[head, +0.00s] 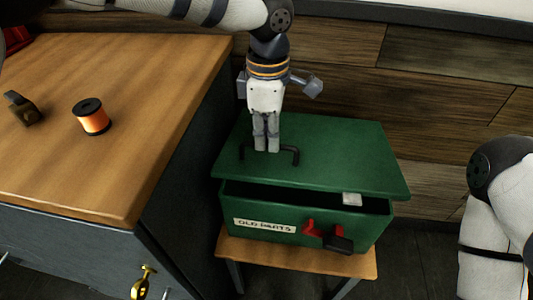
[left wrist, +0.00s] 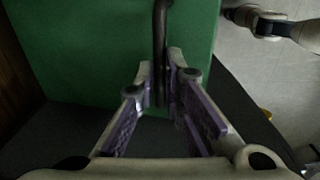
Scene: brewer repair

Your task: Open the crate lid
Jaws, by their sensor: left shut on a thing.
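The green crate (head: 283,236) with the label "OLD PARTS" (head: 265,226) stands on a small wooden stand. Its green lid (head: 340,152) sits tilted, with a dark gap between its front edge and the crate's front wall. A black bar handle (head: 290,149) is on the lid. My left gripper (head: 267,149) points down over the lid and is shut on this handle. In the left wrist view the handle (left wrist: 160,45) runs between the fingers (left wrist: 162,82). A red latch with a black tab (head: 328,236) is on the crate's front. My right gripper is out of view.
The wooden workbench (head: 150,100) is close at the left, with an orange spool (head: 91,116) and a small dark object (head: 22,107) on it. The stand (head: 290,262) is barely wider than the crate. A plank wall is behind. My right arm is at the right edge.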

